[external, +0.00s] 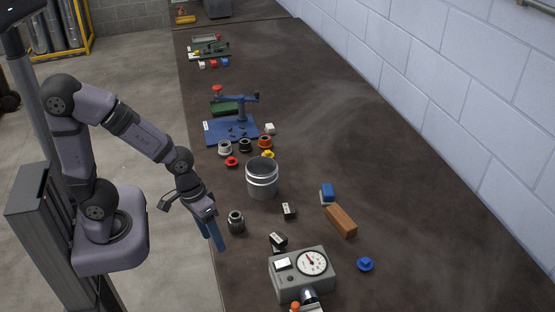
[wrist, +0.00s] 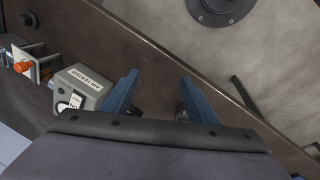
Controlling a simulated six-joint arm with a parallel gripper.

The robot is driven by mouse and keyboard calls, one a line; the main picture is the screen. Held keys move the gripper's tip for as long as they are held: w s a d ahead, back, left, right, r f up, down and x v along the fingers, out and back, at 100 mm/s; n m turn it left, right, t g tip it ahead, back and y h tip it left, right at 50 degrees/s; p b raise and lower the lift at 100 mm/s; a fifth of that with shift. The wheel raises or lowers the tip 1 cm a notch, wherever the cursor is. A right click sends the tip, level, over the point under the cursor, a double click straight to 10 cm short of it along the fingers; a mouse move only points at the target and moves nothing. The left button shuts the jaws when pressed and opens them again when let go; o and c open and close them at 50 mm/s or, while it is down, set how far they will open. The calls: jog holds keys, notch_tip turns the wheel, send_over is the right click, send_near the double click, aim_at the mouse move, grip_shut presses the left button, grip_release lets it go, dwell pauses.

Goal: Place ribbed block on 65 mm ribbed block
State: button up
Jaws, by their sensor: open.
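A dark block with a white label (external: 288,211) lies on the bench right of the grey can. A second dark labelled block (external: 278,240) sits just behind the gauge box, tilted in the picture. A dark ribbed round piece (external: 236,222) stands near the bench's left edge. The labels are too small to read, so I cannot tell which is the 65 mm ribbed block. My gripper (external: 214,243) is open and empty at the left bench edge, left of these pieces.
A grey gauge box (external: 300,272) stands at the front; it also shows in the wrist view (wrist: 85,88). A grey can (external: 262,178), a brown block (external: 341,221), a blue block (external: 327,193) and a blue knob (external: 365,264) lie around. The right side of the bench is clear.

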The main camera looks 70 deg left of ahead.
jog(key=s+a+m+g+y, duration=0.1)
jog(key=s+a+m+g, duration=0.1)
jog(key=s+a+m, duration=0.2)
jog(key=shift+s+a+f+m+y, duration=0.2)
jog(key=shift+s+a+m+y, duration=0.1)
jog(key=shift+s+a, duration=0.4)
